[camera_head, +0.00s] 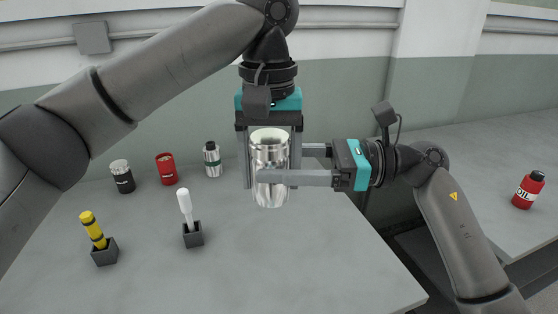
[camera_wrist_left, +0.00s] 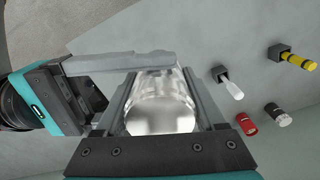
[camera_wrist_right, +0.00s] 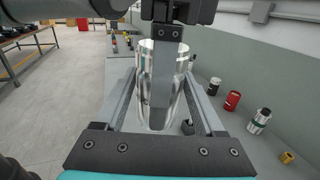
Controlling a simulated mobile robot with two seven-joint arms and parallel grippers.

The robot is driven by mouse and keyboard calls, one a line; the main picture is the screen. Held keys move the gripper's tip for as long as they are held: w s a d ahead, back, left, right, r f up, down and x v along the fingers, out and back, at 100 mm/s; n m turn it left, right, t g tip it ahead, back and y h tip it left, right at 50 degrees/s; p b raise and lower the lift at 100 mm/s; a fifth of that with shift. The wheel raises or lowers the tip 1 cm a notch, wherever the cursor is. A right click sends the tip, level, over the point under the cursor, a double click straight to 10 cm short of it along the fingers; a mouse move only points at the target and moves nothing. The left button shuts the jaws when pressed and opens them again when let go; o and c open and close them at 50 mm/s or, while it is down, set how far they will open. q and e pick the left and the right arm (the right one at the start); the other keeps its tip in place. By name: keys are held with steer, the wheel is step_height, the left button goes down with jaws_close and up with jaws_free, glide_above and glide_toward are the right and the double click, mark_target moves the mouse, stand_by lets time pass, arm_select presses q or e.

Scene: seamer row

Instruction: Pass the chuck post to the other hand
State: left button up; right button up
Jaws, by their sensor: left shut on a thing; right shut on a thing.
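The chuck post (camera_head: 269,146), a shiny silver cylinder, hangs upright above the bench. My left gripper (camera_head: 270,183) points down from above with its fingers along the post's sides, shut on it. In the right wrist view the post (camera_wrist_right: 148,60) is between the fingers, partly hidden by a left finger.
On the bench (camera_head: 300,265) stand a black-and-silver can (camera_head: 123,178), a red can (camera_head: 167,170) and a silver-and-black bottle (camera_head: 212,160). A yellow post (camera_head: 93,230) and a white post (camera_head: 186,206) stand in dark blocks. A red oil bottle (camera_head: 528,190) is on the right bench.

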arm_select(q)
steer(key=shift+w+a, duration=0.1)
steer(key=shift+w, duration=0.05)
arm_select(e)
steer(key=shift+s, duration=0.2)
steer(key=shift+c, duration=0.7)
arm_select(q)
steer(key=o, duration=1)
arm_select(e)
steer(key=shift+c, duration=0.5)
arm_select(q)
steer(key=o, duration=0.5)
steer(key=shift+c, duration=0.2)
arm_select(e)
steer(key=shift+w, duration=0.1)
